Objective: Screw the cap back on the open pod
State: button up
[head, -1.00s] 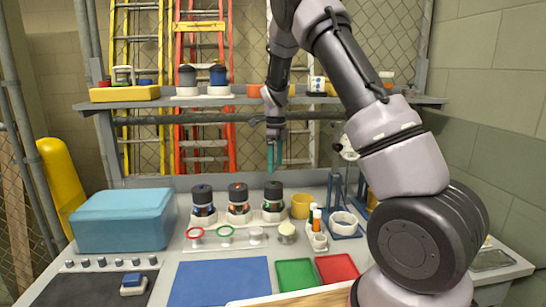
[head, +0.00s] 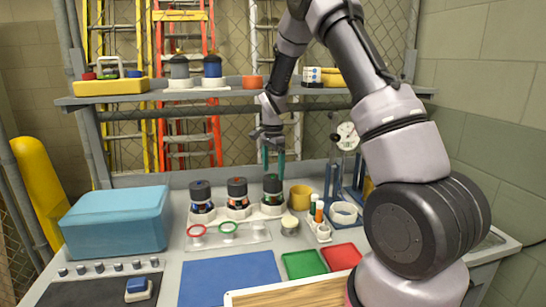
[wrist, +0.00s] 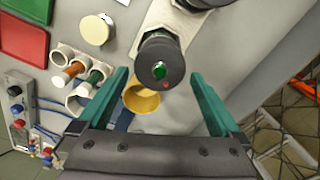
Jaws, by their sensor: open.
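Three dark-topped pods stand upright in a row on white bases: one with a blue mark (head: 201,191), one with an orange mark (head: 237,188) and one with a green mark (head: 272,184). My gripper (head: 274,166) is open and empty, pointing down just above the green-marked pod. In the wrist view, the green-marked pod's black top (wrist: 160,62) lies between my spread teal fingers (wrist: 158,76), apart from both. A round cream disc (head: 290,221) sits on a small holder in front of this pod. I cannot tell which pod is open, and no loose pod cap is clear.
A yellow cup (head: 300,197) and a white holder with orange and green tubes (head: 322,230) stand close right. A clear rack with red and green rings (head: 228,238) is in front. A blue mat (head: 230,280), green tray (head: 304,264) and red tray (head: 341,257) lie nearer.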

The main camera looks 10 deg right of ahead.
aim_at(273, 175)
jog(key=shift+f, duration=1.95)
jog(key=c, duration=0.9)
jog(key=m, duration=0.5)
jog(key=shift+a, duration=0.1)
jog(key=m, duration=0.4)
jog(key=shift+m, duration=0.3)
jog(key=o, duration=0.9)
